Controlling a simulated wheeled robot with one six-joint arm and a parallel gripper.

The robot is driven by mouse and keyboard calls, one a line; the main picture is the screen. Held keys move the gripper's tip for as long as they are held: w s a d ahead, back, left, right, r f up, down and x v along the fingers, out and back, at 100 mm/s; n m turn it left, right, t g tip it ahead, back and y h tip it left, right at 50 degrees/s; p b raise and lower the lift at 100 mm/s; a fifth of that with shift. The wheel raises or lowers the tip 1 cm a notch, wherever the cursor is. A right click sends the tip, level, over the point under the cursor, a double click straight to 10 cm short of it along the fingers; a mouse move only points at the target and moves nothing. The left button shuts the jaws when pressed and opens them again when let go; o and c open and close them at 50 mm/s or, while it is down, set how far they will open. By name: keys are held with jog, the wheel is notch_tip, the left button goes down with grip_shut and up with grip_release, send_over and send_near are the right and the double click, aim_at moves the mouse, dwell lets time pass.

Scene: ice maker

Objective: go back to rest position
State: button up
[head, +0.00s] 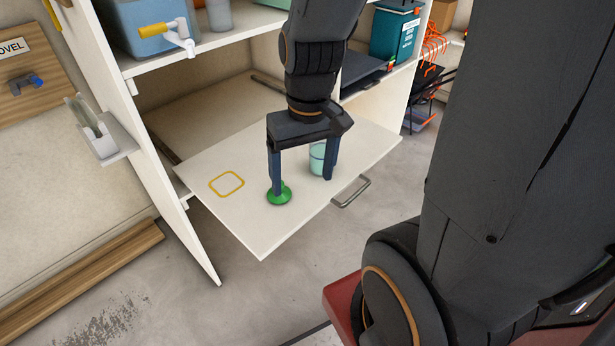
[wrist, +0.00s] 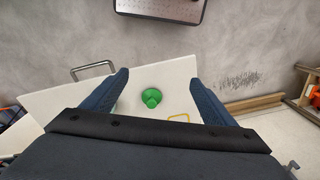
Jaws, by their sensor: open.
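My gripper (head: 302,188) hangs over a white pulled-out shelf board (head: 245,228), its two dark blue fingers spread wide with nothing between them. In the head view a small green knob-like object (head: 279,195) stands on the board by the left fingertip. A pale teal cup (head: 317,158) is partly hidden behind the right finger. In the wrist view the green object (wrist: 152,97) shows beyond and between the open fingers (wrist: 160,82). I cannot tell from these frames whether a finger touches it.
A yellow square outline (head: 227,184) marks the board left of the green object. A metal handle (head: 351,191) is on its front edge. Above stands a shelf with a blue container with a yellow-handled tap (head: 150,38). A teal box (head: 395,33) is at the right. Grey floor lies in front.

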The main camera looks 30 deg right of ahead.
jog(key=shift+s+r+h, duration=0.2)
jog(key=shift+s+h, duration=0.1)
jog(key=shift+s, duration=0.7)
jog(key=shift+a+r+p, duration=0.3)
jog(key=shift+a+p, duration=0.2)
jog(key=shift+a, duration=0.15)
